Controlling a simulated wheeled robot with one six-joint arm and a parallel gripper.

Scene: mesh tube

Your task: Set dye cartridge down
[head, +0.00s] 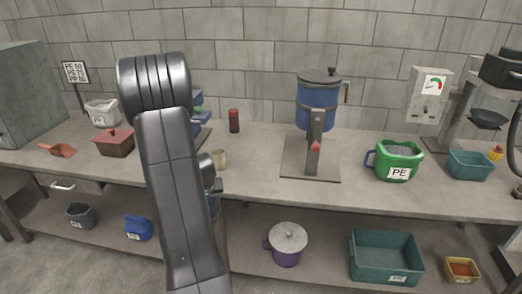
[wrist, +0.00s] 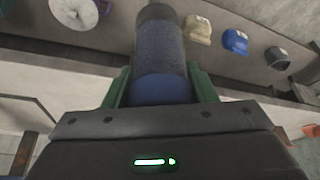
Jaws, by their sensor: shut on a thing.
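A blue cylinder with a dark grey end, which looks like the dye cartridge (wrist: 158,52), sits between the green fingers of my gripper (wrist: 160,85) in the wrist view. My gripper is shut on it. In the head view my arm hides most of my gripper; only a small part shows beside the arm, at the bench's front edge. A dark red cylinder (head: 234,120) stands upright on the bench (head: 255,180) near the wall.
The lower shelf holds a purple pot (head: 286,245) and bins.

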